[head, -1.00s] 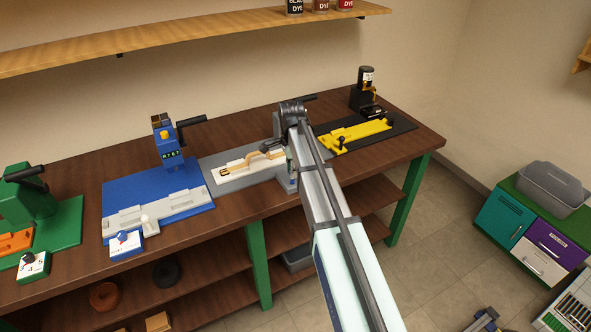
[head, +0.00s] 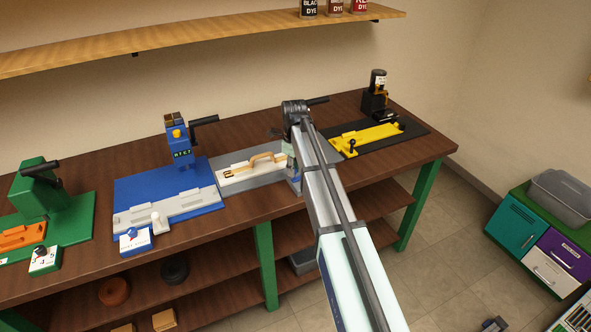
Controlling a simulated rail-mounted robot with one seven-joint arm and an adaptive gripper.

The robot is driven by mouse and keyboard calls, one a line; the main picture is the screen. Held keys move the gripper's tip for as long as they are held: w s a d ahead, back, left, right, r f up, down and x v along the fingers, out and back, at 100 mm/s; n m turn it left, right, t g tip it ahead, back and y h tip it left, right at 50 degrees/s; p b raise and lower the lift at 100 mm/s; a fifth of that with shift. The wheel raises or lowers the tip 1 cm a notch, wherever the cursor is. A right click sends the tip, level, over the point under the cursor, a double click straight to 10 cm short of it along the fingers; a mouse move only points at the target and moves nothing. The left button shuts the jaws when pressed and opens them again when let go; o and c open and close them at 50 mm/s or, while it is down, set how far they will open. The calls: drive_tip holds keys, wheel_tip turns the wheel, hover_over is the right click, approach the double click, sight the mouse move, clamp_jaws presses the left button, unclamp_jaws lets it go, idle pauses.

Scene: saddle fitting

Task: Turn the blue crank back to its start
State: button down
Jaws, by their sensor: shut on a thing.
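I cannot pick out for certain a crank that is itself blue. A blue press (head: 179,153) stands at the back of a blue base plate (head: 133,188), left of the middle of the bench. A black handle (head: 204,121) sticks out from its top toward the right. My arm (head: 325,190) reaches from the bottom right to the grey station (head: 230,186), right of the blue one. Another dark handle (head: 318,100) shows just behind the arm's far end.
A green station (head: 72,208) stands at the left of the bench, and a yellow fixture (head: 365,140) on a black mat at the right. A tan curved handle (head: 267,158) lies on the grey station. A shelf (head: 200,38) runs above. Cabinets (head: 545,240) stand at the right.

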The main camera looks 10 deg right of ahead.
drive_tip(key=shift+w+a+m, duration=0.15)
drive_tip(key=shift+w+m, duration=0.1)
drive_tip(key=shift+m, duration=0.35)
drive_tip(key=c, duration=1)
unclamp_jaws()
drive_tip(key=shift+w, duration=0.1)
wheel_tip(320, 180, up, 12)
